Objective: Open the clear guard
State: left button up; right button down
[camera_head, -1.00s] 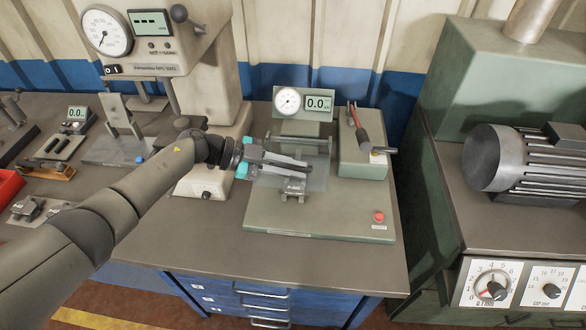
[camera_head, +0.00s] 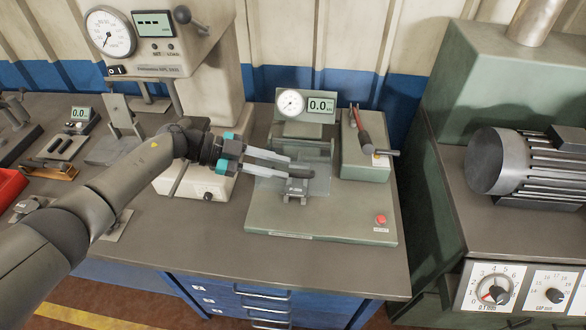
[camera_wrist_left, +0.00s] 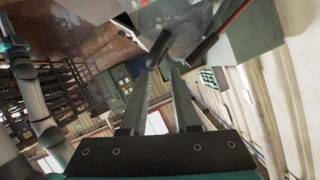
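The clear guard (camera_head: 319,181) is a see-through panel low over the middle of the green test fixture (camera_head: 346,226); its exact tilt is hard to tell. A short dark grip (camera_head: 301,173) shows at the panel. My left gripper (camera_head: 301,166) reaches in from the left with its two fingers apart, their tips close to the dark grip. In the left wrist view the dark grip (camera_wrist_left: 159,48) shows just beyond the open fingertips (camera_wrist_left: 160,72); I cannot tell whether they touch it. My right gripper is in neither view.
A dial and a digital display (camera_head: 321,105) stand behind the guard. A green box with a red-and-dark lever (camera_head: 364,136) stands to its right, and a red button (camera_head: 381,219) is at the front right. A beige press (camera_head: 213,75) stands behind my left arm.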

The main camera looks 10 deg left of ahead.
pick_arm(q)
jog(key=b+v, duration=0.1)
jog(key=v, duration=0.9)
jog(key=shift+a, duration=0.4)
